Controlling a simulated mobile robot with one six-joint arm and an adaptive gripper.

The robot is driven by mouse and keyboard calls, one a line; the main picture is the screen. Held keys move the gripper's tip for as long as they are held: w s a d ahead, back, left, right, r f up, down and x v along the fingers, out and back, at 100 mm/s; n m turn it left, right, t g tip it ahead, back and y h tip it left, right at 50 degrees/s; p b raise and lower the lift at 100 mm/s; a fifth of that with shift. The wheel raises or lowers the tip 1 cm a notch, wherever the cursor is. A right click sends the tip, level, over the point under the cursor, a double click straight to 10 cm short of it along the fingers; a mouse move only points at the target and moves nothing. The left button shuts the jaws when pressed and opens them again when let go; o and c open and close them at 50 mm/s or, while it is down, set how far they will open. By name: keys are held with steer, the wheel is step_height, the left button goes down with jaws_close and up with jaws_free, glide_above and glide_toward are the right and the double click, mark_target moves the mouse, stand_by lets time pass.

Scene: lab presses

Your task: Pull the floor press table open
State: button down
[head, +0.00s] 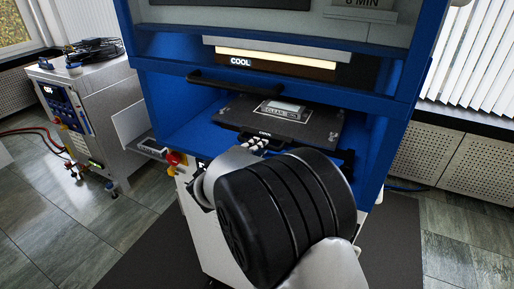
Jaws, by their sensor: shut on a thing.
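The floor press is the tall blue frame (170,107). Its black table (235,108) lies in the lower opening, with a grey and black plate (285,109) on top and a "COOL" label at its front edge. My gripper (258,143) is at the table's front edge, just under the label, shut on the table's front handle. Only small light parts of it show; my black and silver wrist hides the rest and most of the handle. The table's front edge sits about at the frame's front; how far out it is cannot be told exactly.
A second black bar handle (235,85) crosses above the table, below another "COOL" strip (275,61). A red knob (173,158) is at the left front. A white machine (95,115) with cables stands left. The floor at right is clear.

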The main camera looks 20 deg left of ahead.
steer(key=shift+s, duration=0.15)
steer(key=f+p+v, duration=0.2)
steer(key=p+v, duration=0.3)
steer(key=v, duration=0.8)
steer(key=s+f+p+v, duration=0.1)
steer(key=f+p+v, duration=0.2)
steer(key=v, duration=1.1)
steer(key=f+p+v, duration=0.3)
steer(key=p+v, duration=0.5)
steer(key=v, duration=0.6)
steer(key=shift+s+a+f, duration=0.25)
steer(key=shift+s+a, duration=0.1)
steer(key=shift+s, duration=0.05)
steer(key=c, duration=2.1)
jaws_free()
steer(key=shift+o, duration=1)
steer(key=shift+s, duration=0.3)
steer(key=shift+w, duration=0.15)
steer(key=v, duration=1.2)
steer(key=shift+a, duration=0.15)
